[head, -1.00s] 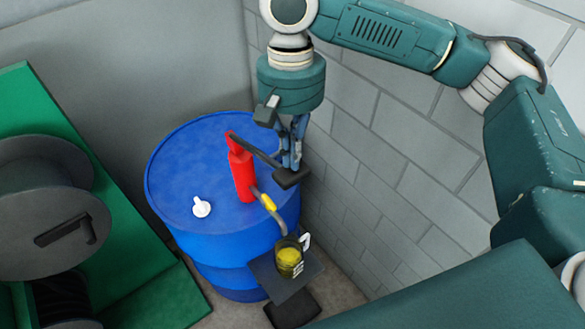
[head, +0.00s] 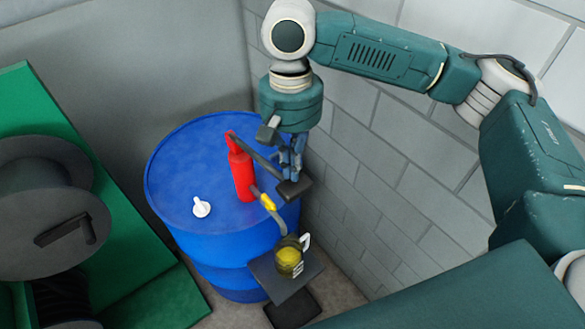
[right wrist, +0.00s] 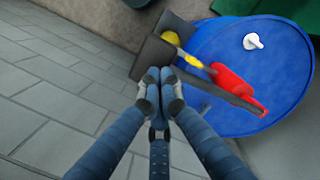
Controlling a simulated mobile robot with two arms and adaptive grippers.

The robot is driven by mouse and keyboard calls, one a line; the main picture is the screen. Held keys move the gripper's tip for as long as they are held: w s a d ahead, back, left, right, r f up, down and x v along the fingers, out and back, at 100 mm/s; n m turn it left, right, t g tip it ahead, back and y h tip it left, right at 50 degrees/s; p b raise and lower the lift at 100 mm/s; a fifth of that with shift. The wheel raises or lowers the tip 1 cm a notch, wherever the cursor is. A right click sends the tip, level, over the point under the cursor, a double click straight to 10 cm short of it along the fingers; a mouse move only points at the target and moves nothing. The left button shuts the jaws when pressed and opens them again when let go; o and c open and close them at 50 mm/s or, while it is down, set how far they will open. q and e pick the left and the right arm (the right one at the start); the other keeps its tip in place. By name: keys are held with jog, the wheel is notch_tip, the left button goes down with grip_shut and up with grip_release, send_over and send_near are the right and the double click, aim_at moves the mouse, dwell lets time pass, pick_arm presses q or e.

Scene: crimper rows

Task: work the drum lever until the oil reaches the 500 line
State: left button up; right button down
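A red hand pump (head: 242,172) stands on the blue drum (head: 185,165). Its dark lever (head: 262,160) slopes down to the right and ends in a flat black pad (head: 297,189). My right gripper (head: 290,174) points down with its fingertips at the pad. In the right wrist view the fingertips (right wrist: 158,85) are together, with the pad (right wrist: 148,60) just beyond them. A clear jug (head: 289,257) with yellow oil stands under the curved spout (head: 278,219). White marks show on its side, too small to read against the oil level. My left gripper is out of view.
The jug stands on a small dark shelf (head: 262,268) at the drum's front. A white cap (head: 201,207) sits on the drum top. A grey block wall (head: 370,160) is close on the right. A green stand with grey reels (head: 40,185) is at the left.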

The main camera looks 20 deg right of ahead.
jog(key=shift+w+d+r, duration=0.2)
jog(key=shift+w, duration=0.5)
jog(key=shift+w+d+r, duration=0.15)
jog(key=shift+w+r, duration=0.05)
jog(key=shift+w, duration=0.5)
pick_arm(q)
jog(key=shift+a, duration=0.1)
pick_arm(e)
jog(key=shift+r, duration=0.15)
notch_tip(320, 180, up, 12)
jog(key=w, duration=0.1)
jog(key=shift+w+d, duration=0.1)
dwell(0.4)
